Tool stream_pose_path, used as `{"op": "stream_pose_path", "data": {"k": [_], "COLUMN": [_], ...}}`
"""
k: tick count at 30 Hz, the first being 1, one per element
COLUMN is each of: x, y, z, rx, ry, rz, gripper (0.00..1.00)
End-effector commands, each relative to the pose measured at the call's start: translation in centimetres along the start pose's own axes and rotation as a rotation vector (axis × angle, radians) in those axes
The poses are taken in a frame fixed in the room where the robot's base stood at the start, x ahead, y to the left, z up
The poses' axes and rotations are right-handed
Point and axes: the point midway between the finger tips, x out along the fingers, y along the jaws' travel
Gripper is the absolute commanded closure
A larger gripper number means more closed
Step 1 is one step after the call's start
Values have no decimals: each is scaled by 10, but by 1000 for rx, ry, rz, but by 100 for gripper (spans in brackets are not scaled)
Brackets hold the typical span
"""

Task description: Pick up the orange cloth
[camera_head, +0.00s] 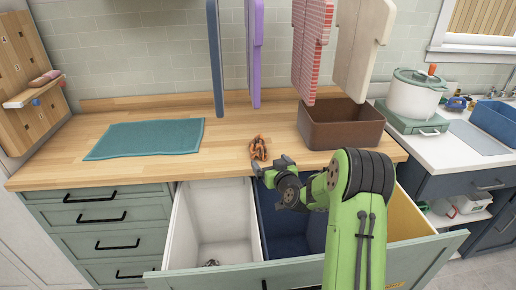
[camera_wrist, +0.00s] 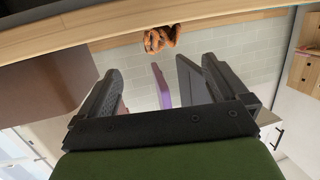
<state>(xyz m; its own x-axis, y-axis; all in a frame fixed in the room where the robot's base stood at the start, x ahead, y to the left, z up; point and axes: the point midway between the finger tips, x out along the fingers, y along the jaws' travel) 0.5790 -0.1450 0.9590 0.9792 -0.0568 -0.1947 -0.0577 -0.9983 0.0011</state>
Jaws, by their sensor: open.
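The orange cloth (camera_head: 258,148) is a small crumpled bundle on the wooden counter (camera_head: 226,135), near its front edge. In the wrist view, which is turned over, the cloth (camera_wrist: 162,39) shows at the top, centred beyond the fingertips. My gripper (camera_head: 270,167) is just in front of the counter edge, close to the cloth and nearer the camera. In the wrist view my gripper (camera_wrist: 160,72) has its two dark fingers wide apart with nothing between them. The cloth appears apart from the fingers.
A teal towel (camera_head: 146,138) lies flat on the left. A brown bin (camera_head: 341,124) stands to the right of the cloth. Blue, purple, red-striped and cream towels hang above. Below my gripper is an open drawer with a white bin (camera_head: 212,222) and a blue bin (camera_head: 292,227).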

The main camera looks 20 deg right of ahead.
Motion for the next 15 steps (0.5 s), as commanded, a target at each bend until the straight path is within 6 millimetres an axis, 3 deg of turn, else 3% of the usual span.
{"op": "stream_pose_path", "data": {"k": [6, 11, 15], "x": [49, 65, 90], "y": [-1, -1, -3], "z": [0, 0, 0], "rx": [1, 0, 2], "ry": [-2, -2, -2], "rz": [-3, 0, -1], "gripper": [0, 0, 0]}}
